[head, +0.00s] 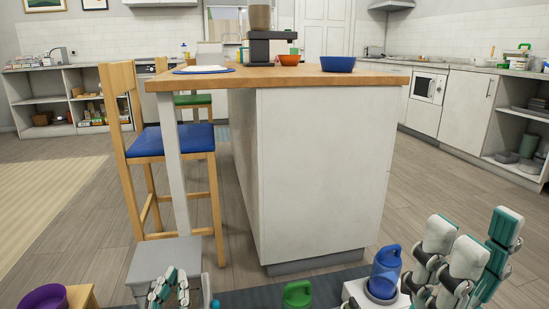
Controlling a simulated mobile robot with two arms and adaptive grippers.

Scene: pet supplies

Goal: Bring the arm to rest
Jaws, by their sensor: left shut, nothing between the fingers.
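My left gripper (169,287) shows at the bottom left of the head view. Its teal and grey fingers are raised in front of a grey box (165,258), with nothing held between them. My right gripper (472,250) is at the lower right, close to the camera, with white and teal parts pointing up. I see nothing held in it, but its jaw opening is not clear.
A white island with a wooden top (320,150) stands ahead, with a blue-seated stool (170,140) at its left. A purple bowl (42,297), a green object (297,293) and a white stand (355,293) are low in front. Open floor (85,220) lies at the left.

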